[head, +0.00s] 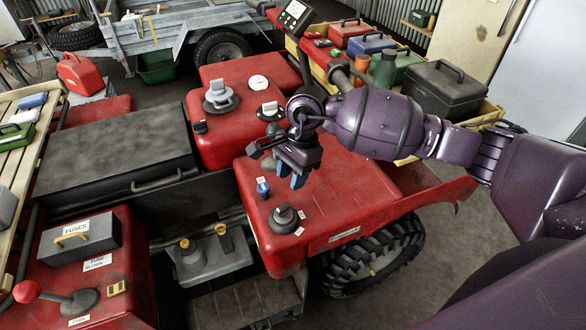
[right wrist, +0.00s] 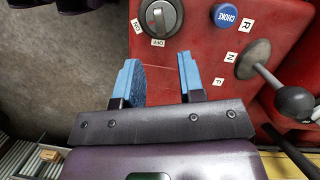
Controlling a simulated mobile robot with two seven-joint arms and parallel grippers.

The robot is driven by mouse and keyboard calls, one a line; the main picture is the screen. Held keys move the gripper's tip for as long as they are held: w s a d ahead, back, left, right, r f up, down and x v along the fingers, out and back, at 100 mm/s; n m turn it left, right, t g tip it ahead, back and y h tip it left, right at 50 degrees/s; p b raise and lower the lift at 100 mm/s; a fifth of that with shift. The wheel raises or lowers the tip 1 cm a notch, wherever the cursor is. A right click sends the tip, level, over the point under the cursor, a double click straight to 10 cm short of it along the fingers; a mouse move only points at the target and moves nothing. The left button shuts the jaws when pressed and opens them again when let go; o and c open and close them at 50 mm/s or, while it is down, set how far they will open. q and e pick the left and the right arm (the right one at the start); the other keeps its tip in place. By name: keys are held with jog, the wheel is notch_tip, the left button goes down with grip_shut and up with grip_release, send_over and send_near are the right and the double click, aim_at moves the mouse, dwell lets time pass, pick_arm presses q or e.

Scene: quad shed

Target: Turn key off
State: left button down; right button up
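The key switch (head: 284,217) is a grey round base with a dark turning grip, on the red front panel of the quad. In the right wrist view the key switch (right wrist: 160,17) is at the top, partly cut off, with an ON label (right wrist: 137,26) at its left and an OFF label (right wrist: 157,43) below it. Its grip stands roughly upright in that view; which label it points to I cannot tell. My right gripper (head: 291,174) is open and empty above the panel, apart from the key. Its blue fingers (right wrist: 160,75) are spread. My left gripper is out of view.
A blue choke knob (head: 263,188) stands next to the key. A ball-topped gear lever (right wrist: 294,103) with R, N, F labels is beside my right gripper. A fuse box (head: 75,246) and red-knobbed lever (head: 27,292) are at left. Toolboxes (head: 446,88) stand behind my right arm.

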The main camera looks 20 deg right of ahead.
aim_at(285, 204)
jog(key=b+x, duration=0.1)
jog(key=x, duration=0.3)
jog(key=shift+f, duration=0.2)
jog(key=b+x, duration=0.3)
jog(key=x, duration=0.1)
jog(key=shift+a+f, duration=0.15)
jog(key=shift+f, duration=0.2)
grip_shut()
